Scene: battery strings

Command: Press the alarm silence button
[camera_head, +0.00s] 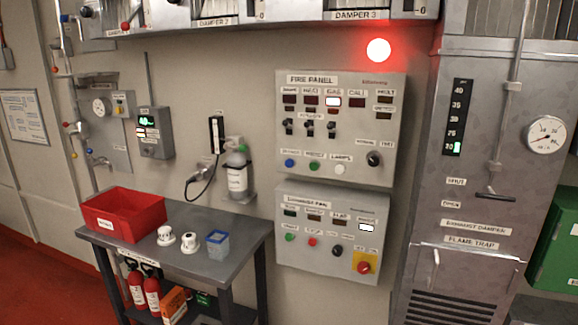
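The fire panel (340,130) is a pale box on the wall right of centre. Along its bottom row are a blue button (289,163), a green button (313,166) and a white button (340,169), each with a small label. A lit window (333,102) glows white under the GAS label. A round red lamp (378,50) glows above the panel. Neither of my grippers is in view.
Below hangs an exhaust fan panel (330,235) with a red knob on yellow (364,267). A grey table (215,278) at left holds a red bin (124,213), two white round items and a blue container (217,244). A grey cabinet (470,180) stands at right.

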